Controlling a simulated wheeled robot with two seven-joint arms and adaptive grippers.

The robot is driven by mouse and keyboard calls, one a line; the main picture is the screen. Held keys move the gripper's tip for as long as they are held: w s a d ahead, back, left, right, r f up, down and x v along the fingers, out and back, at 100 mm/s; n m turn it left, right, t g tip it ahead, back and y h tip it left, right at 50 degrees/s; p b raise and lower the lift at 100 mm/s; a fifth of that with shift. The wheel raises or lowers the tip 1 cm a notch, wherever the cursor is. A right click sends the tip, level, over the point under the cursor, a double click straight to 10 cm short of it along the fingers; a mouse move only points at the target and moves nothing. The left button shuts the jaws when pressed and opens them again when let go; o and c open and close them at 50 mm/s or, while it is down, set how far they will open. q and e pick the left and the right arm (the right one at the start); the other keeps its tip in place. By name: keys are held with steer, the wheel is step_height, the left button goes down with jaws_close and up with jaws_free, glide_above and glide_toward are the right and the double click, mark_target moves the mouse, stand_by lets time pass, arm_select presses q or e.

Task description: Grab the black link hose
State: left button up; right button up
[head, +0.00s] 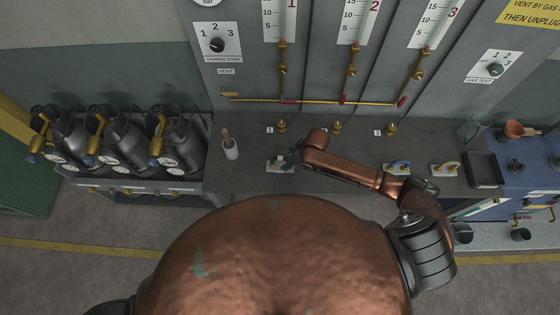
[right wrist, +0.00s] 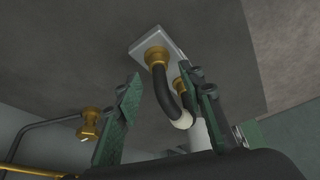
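The black link hose (right wrist: 166,92) shows in the right wrist view as a short dark loop with brass ends and a pale band, on a white plate (right wrist: 143,38). In the head view this plate (head: 273,167) lies on the grey bench, and the hose is mostly hidden by my right gripper (head: 291,160). In the right wrist view my right gripper (right wrist: 162,88) is open. The hose shows between its two green fingers, nearer the right one, which covers part of one brass end. I cannot tell whether they touch. My left gripper is out of view.
A blue hose (head: 398,166) and a cream hose (head: 446,168) sit on plates to the right, beside a black tray (head: 483,170). A white cup (head: 230,149) stands to the left. Brass outlets (head: 281,126) line the bench's back. Gas cylinders (head: 123,140) stand at left.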

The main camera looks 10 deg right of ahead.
steer(key=shift+a+f, duration=0.1)
steer(key=shift+f, duration=0.35)
jaws_close()
